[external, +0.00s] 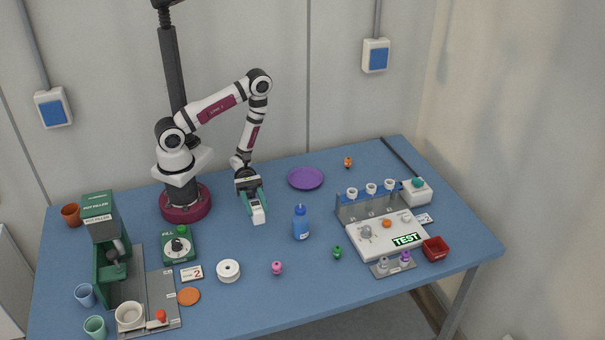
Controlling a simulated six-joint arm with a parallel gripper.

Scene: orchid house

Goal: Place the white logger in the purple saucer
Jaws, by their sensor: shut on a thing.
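The purple saucer (306,179) lies flat and empty near the back of the blue table, right of my gripper. My gripper (252,200) points down in front of my arm's base and is shut on the white logger (258,214). The logger is a small white block with a dark patch on its face. It hangs between the green-tinted fingers, left of the saucer and apart from it. Its upper part is hidden by the fingers. I cannot tell exactly how high it is above the table.
A blue bottle (301,223) stands right of the logger, in front of the saucer. A test station (385,232) fills the right side. A green dial box (179,246) and a potfiller machine (105,240) stand at left. The table between gripper and saucer is clear.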

